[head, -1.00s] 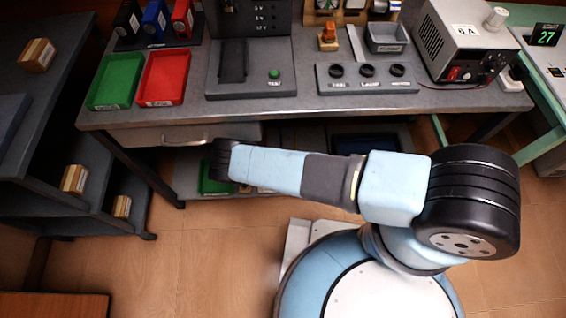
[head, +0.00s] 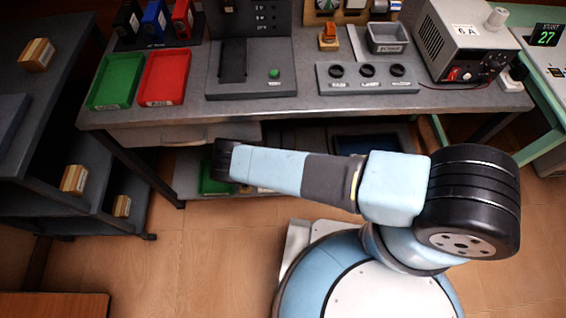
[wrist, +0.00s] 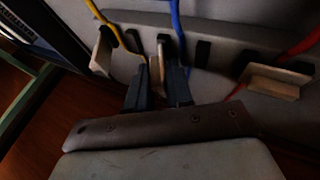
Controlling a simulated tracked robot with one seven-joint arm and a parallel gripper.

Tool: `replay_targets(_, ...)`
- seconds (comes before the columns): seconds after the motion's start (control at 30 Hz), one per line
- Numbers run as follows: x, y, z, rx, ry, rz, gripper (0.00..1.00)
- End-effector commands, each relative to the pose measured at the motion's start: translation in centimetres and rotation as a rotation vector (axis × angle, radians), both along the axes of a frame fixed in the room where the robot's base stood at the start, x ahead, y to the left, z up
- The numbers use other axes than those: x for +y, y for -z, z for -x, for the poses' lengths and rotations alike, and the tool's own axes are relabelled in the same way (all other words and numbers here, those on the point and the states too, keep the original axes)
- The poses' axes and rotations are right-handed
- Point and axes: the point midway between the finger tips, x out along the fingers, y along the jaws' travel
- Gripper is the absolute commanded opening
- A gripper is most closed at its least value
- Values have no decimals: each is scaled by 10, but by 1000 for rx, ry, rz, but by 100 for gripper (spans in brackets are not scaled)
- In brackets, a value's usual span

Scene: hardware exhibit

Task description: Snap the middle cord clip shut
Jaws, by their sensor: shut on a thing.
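In the wrist view my gripper (wrist: 158,88) points at a grey panel. Its two dark fingers are shut on the middle cord clip (wrist: 158,68), a narrow tan and dark piece standing between them. The fingers hide part of this clip, so I cannot tell whether it is closed. A blue cord (wrist: 177,35) comes down just right of the clip and goes behind the right finger. In the head view my gripper and the clips are hidden.
A tan left clip (wrist: 102,52) stands by a yellow cord (wrist: 112,32). A tan right clip (wrist: 274,82) sticks out near a red cord (wrist: 301,45). In the head view a workbench (head: 300,108) holds a green tray (head: 115,80), a red tray (head: 163,78) and a power supply (head: 465,42).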

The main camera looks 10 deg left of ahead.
Motion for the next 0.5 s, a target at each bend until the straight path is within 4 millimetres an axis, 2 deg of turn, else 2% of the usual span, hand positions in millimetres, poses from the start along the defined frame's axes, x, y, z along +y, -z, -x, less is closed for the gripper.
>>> replay_targets(0.5, 2, 6, 2, -47, 6, 229, 0)
